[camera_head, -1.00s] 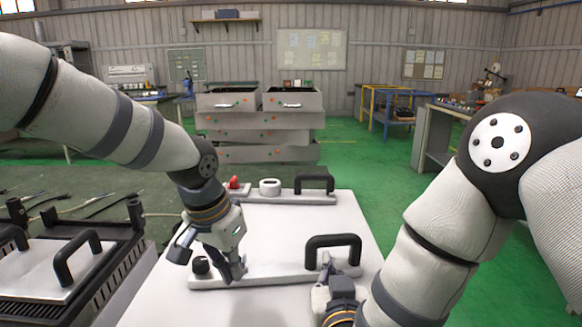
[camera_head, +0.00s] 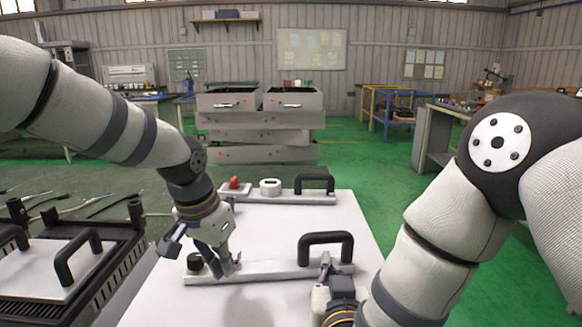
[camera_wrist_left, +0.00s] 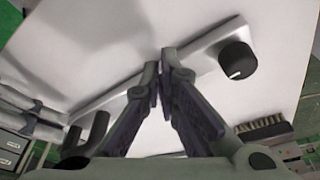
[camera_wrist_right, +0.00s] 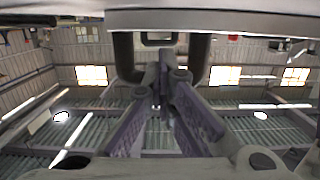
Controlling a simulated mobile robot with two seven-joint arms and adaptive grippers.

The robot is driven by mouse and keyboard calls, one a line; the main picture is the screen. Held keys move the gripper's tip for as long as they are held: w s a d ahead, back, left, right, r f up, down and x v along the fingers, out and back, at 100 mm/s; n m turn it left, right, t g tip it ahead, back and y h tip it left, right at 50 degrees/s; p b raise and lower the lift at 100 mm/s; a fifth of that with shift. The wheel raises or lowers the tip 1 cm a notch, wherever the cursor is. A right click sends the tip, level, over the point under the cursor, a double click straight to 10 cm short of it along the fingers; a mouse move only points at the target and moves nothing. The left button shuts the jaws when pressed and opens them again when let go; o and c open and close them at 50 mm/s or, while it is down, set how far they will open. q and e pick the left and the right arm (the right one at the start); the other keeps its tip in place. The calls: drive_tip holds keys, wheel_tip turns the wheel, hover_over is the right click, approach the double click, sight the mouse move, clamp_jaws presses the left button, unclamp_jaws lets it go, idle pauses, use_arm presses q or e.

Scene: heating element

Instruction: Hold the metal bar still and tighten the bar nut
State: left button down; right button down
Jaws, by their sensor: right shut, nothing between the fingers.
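The metal bar (camera_head: 265,274) lies on a white slab (camera_head: 340,220). It carries a black knob (camera_head: 195,262) at its left end and a black handle (camera_head: 325,240) toward its right. My left gripper (camera_head: 226,268) is at the bar, just right of the knob. In the left wrist view its fingertips (camera_wrist_left: 161,64) are close together over the bar; whether they pinch it is unclear. My right gripper (camera_head: 326,268) is at the bar's right end by the handle. In the right wrist view its fingertips (camera_wrist_right: 164,62) are together, in front of the handle. I cannot make out the bar nut.
A second bar (camera_head: 285,198) with a red knob (camera_head: 234,183), a white dial and a black handle lies on the slab's far side. A dark grill unit (camera_head: 105,275) stands at the left. Grey drawers (camera_head: 260,150) stand beyond.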

use_arm(q)
drive_tip(key=shift+s+a+f, duration=0.15)
drive_tip(key=shift+a+f, duration=0.05)
drive_tip(key=shift+f, duration=0.2)
drive_tip(key=shift+s+a, duration=0.1)
drive_tip(key=shift+r, duration=0.15)
drive_tip(key=w+v, duration=0.1)
drive_tip(key=v, duration=0.5)
drive_tip(key=shift+w+d+r, duration=0.2)
drive_tip(key=shift+d, duration=0.1)
drive_tip(key=shift+s+d+x, duration=0.1)
drive_tip(key=shift+s+x, duration=0.1)
drive_tip(key=shift+x, duration=0.8)
drive_tip(key=shift+s+d+x, duration=0.1)
drive_tip(key=shift+s+x, duration=0.1)
drive_tip(key=shift+x, duration=0.8)
drive_tip(key=shift+s+d+x, duration=0.1)
drive_tip(key=shift+s+x, duration=0.1)
drive_tip(key=shift+x, duration=0.8)
drive_tip(key=shift+f, duration=0.15)
drive_tip(key=shift+w+f, duration=0.15)
drive_tip(key=shift+w, duration=0.35)
